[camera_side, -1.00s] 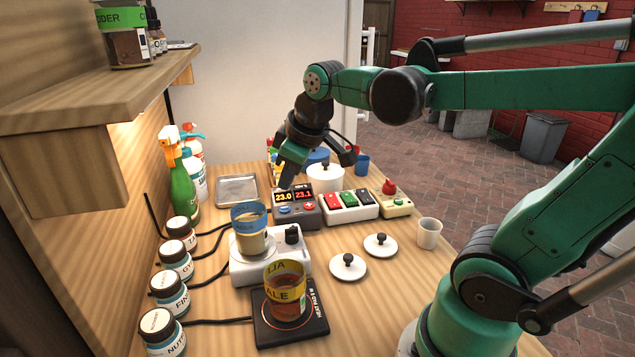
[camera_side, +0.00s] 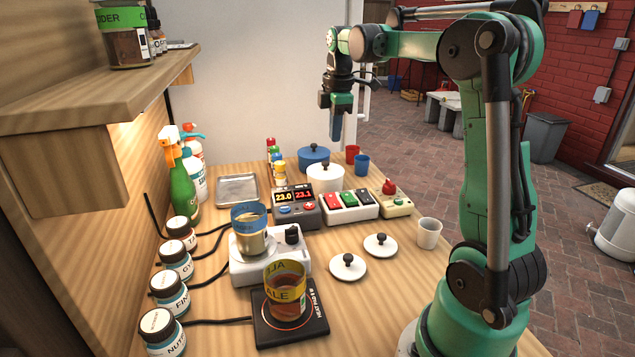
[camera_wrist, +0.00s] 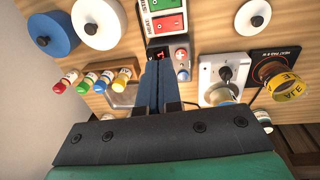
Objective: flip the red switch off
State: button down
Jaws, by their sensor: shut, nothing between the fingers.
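In the wrist view the red switch (camera_wrist: 167,21) shows near the top, next to a green rocker (camera_wrist: 162,4). My gripper (camera_side: 336,138) is shut and empty, pointing down, high above the back of the table and apart from the strip. In the wrist view its fingers (camera_wrist: 158,62) are together and cover part of the display box.
A display box (camera_side: 297,214) stands left of the strip, and a box with a red button (camera_side: 389,188) stands right. White and blue pots (camera_side: 325,178) stand behind. Lids (camera_side: 348,267) and a cup (camera_side: 428,233) are in front. The air around the gripper is clear.

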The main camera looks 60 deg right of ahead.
aim_at(330, 196)
jog(key=f, duration=0.9)
jog(key=w+d+f, duration=0.1)
jog(key=f, duration=0.4)
jog(key=shift+w, duration=0.1)
jog(key=shift+d, duration=0.1)
jog(key=shift+w+f, duration=0.1)
jog(key=shift+f, duration=0.1)
jog(key=shift+s+a+r, duration=0.25)
jog(key=shift+s+a, duration=0.25)
jog(key=shift+s, duration=0.05)
jog(key=shift+r, duration=0.1)
